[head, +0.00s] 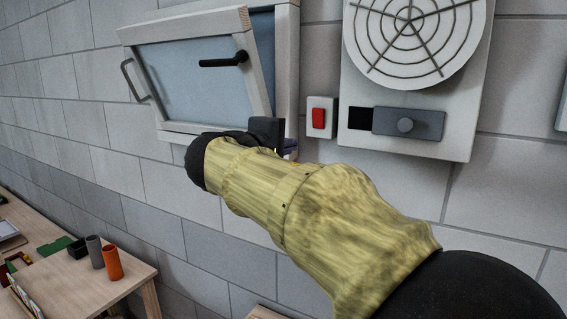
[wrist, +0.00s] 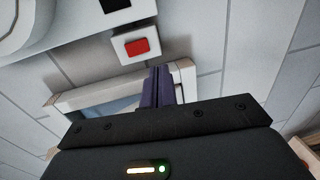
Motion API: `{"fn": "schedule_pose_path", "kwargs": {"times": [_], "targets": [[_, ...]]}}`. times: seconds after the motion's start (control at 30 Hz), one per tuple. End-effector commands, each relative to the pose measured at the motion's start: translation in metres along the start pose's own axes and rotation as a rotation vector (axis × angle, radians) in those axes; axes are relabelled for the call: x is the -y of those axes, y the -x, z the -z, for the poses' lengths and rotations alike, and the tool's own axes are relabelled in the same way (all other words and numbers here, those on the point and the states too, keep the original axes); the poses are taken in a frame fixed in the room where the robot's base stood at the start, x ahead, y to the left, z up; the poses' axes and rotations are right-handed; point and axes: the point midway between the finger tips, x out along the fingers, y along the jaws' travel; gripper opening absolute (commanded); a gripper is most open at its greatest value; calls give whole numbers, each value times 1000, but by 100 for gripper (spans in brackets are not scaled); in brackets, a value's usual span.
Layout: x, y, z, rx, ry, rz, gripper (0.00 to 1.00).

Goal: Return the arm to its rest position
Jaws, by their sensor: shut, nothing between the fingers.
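My yellow-sleeved arm (head: 300,205) reaches from the lower right toward the wall, its black wrist end just below the window. My gripper (wrist: 157,72) shows in the wrist view as two purple fingers pressed together with nothing between them. In the head view the gripper is mostly hidden behind the wrist; only a small purple part shows. In the wrist view the fingertips appear just below the red switch (wrist: 137,47), in front of the window frame (wrist: 185,74); I cannot tell the gap.
The window sash (head: 190,75) with a black handle (head: 224,61) stands ajar from its frame. A fan panel (head: 415,80) with a grey slider (head: 408,123) is right of the red switch (head: 318,118). A wooden table (head: 85,285) at lower left holds an orange cup (head: 112,263).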

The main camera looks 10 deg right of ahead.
Motion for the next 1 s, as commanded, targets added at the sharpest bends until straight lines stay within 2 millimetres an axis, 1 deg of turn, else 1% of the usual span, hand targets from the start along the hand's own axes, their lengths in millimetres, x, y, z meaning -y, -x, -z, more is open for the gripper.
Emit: {"fn": "schedule_pose_path", "kwargs": {"times": [0.03, 0.1, 0.2, 0.47, 0.53, 0.6, 0.67, 0.77, 0.8, 0.87, 0.9, 0.97, 1.0], "targets": [[4, 7, 1, -4, -1, 0, 0], [5, 13, 1, -4, 0, 0, 0], [5, 17, 1, -2, 1, 0, 0], [4, 16, 0, 0, 1, 0, 0], [8, 14, -1, 1, 2, 11, 0], [19, 9, -3, 0, 6, 41, 0], [36, 3, -6, -1, 11, 89, 0], [81, -11, -15, 0, 12, 214, 0], [104, -16, -21, 2, 6, 277, 0], [139, -20, -30, 6, -9, 378, 0], [163, -23, -38, 13, -26, 446, 0], [198, -23, -51, 27, -59, 548, 0], [222, -22, -60, 40, -86, 617, 0]]}}
